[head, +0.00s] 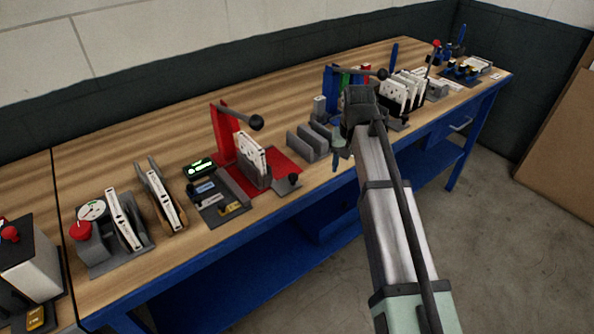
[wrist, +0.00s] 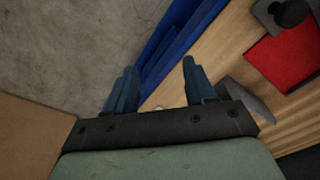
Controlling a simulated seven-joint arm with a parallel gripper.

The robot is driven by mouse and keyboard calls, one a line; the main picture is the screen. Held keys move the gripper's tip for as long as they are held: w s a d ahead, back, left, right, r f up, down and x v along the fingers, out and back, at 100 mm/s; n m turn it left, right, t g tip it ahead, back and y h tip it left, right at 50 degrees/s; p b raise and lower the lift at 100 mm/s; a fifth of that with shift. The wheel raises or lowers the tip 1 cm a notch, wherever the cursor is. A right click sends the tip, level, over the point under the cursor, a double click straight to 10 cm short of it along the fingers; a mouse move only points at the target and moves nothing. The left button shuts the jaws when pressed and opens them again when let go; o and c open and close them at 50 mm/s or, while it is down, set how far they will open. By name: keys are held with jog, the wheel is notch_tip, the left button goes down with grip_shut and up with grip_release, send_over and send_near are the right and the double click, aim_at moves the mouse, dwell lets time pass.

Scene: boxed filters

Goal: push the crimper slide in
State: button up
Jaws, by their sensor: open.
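The crimper appears to be the red station, with a red base plate (head: 287,158), a red upright (head: 223,133) and a lever ending in a dark ball. A white boxed filter (head: 252,155) stands in a grey holder on it. A grey slide with a black knob (head: 292,179) sits at the plate's front right corner; the knob also shows at the top right of the wrist view (wrist: 290,12). My gripper (head: 338,157) is to the right of the station, near the bench's front edge. In the wrist view its two blue fingers (wrist: 160,88) are apart with nothing between them.
A grey slotted holder (head: 306,143) stands between the red station and my gripper. More stations with white filters (head: 402,92) stand beyond my arm. Grey trays (head: 218,201) lie left of the red station. The blue bench edge (head: 225,243) runs along the front.

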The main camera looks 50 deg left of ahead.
jog(key=s+a+r+n, duration=0.2)
jog(key=s+a+r, duration=0.5)
jog(key=s, duration=0.2)
notch_tip(320, 180, up, 5)
jog(key=m, duration=0.2)
send_over(293, 175)
jog(key=shift+h, duration=0.3)
notch_tip(293, 175, down, 14)
jog(key=shift+r, duration=0.25)
jog(key=shift+c, duration=0.2)
grip_shut()
